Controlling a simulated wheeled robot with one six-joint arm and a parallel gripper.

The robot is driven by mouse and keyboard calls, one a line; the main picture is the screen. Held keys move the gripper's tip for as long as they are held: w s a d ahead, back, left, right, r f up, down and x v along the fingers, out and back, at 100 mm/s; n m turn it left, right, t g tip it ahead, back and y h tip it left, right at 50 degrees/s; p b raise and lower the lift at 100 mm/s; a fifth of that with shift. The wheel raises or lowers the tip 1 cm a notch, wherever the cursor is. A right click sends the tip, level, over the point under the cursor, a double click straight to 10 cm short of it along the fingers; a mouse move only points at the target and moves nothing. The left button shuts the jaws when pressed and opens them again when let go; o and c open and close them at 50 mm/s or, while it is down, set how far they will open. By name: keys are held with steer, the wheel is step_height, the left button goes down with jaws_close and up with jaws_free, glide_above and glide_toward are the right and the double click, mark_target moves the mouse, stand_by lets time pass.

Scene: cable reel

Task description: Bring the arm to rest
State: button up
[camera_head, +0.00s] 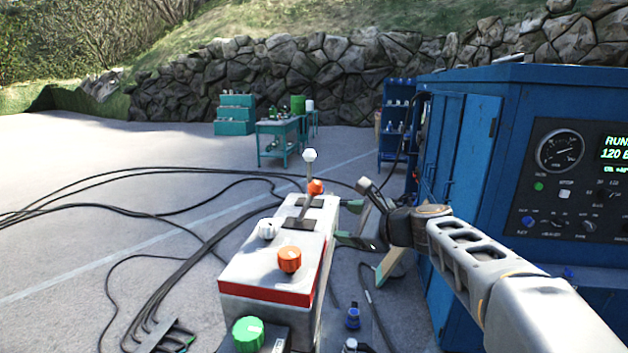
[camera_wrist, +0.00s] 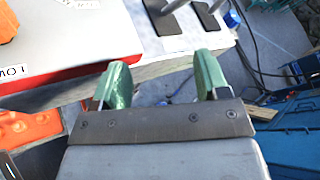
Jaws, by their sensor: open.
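My gripper (camera_head: 347,222) is at the right side of a white control box with a red stripe (camera_head: 262,292). In the wrist view its two green fingers (camera_wrist: 160,88) stand apart with nothing between them. The fingers point toward the box's side and top edge; whether they touch it I cannot tell. My arm reaches in from the lower right in the head view.
A blue cabinet (camera_head: 460,140) with a gauge panel (camera_head: 570,180) stands close to my arm on the right. Black cables (camera_head: 190,270) lie on the ground at left. A green knob (camera_head: 248,334) is at the front. A teal table (camera_head: 280,137) and blue shelf (camera_head: 398,120) stand far back.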

steer(key=s+d+f+n+g+h, duration=0.2)
steer(key=s+d+f+n+h, duration=0.2)
steer(key=s+f+n, duration=0.4)
steer(key=s+d+f+n+g+h, duration=0.3)
steer(key=s+f+n+h, duration=0.3)
steer(key=s, duration=0.8)
step_height(320, 180, down, 3)
steer(key=d+n, duration=0.1)
steer(key=n, duration=0.4)
steer(key=shift+d+f+n+g+h, duration=0.2)
steer(key=shift+d+n+g+h, duration=0.1)
steer(key=shift+d+n, duration=0.1)
